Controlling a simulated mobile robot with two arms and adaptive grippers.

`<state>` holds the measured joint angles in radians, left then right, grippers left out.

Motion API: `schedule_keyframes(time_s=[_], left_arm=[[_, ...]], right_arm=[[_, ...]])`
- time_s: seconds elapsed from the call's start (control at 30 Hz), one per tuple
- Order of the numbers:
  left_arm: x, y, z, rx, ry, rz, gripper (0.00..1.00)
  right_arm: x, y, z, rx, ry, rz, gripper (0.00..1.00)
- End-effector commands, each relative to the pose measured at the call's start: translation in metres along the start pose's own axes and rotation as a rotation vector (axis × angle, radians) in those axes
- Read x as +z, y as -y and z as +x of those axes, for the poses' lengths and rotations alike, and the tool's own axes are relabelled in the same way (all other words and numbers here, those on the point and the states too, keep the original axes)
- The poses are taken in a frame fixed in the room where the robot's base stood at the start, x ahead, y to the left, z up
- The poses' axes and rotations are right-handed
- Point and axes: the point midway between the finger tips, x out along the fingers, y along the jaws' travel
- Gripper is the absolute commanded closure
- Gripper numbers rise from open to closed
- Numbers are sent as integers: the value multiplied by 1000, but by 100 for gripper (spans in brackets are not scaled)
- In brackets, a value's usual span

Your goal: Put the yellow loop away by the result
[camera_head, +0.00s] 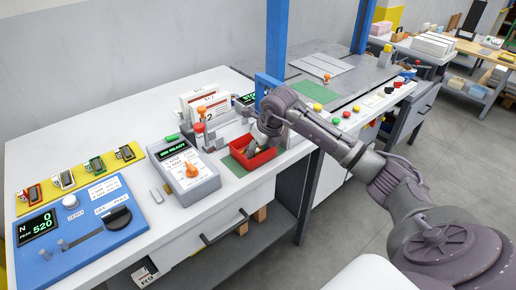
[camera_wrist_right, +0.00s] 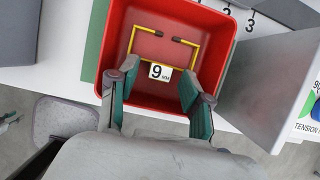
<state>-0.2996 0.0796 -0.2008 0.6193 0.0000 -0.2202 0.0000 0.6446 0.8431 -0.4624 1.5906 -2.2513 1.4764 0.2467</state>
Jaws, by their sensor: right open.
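The yellow loop (camera_wrist_right: 194,55) lies on the floor of the red bin (camera_wrist_right: 118,30) in the right wrist view. It is a thin bent frame with dark ends and a white "9 mm" tag. My right gripper (camera_wrist_right: 159,78) is open over the bin, its two green-padded fingers on either side of the tag. In the head view the right gripper (camera_head: 261,136) reaches down into the red bin (camera_head: 268,165) and hides most of the loop. The blue tester (camera_head: 82,222) has a display (camera_head: 38,228) reading 0 and peak 520.
A yellow rack (camera_head: 82,174) with several coloured holders stands at the back left of the white bench. A grey box (camera_head: 185,177) with a green "READY" screen is left of the bin.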

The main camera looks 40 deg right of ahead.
Motion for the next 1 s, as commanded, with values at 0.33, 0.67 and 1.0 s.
schedule_keyframes(time_s=[0.33,0.67,1.0], left_arm=[[-1,0,-7,0,-1,0,60],[0,0,0,0,-1,-1,60],[0,0,1,0,0,-1,60]], right_arm=[[6,1,-28,-2,4,-1,51],[6,1,-101,-2,5,-1,51],[5,0,-131,0,1,-1,51]])
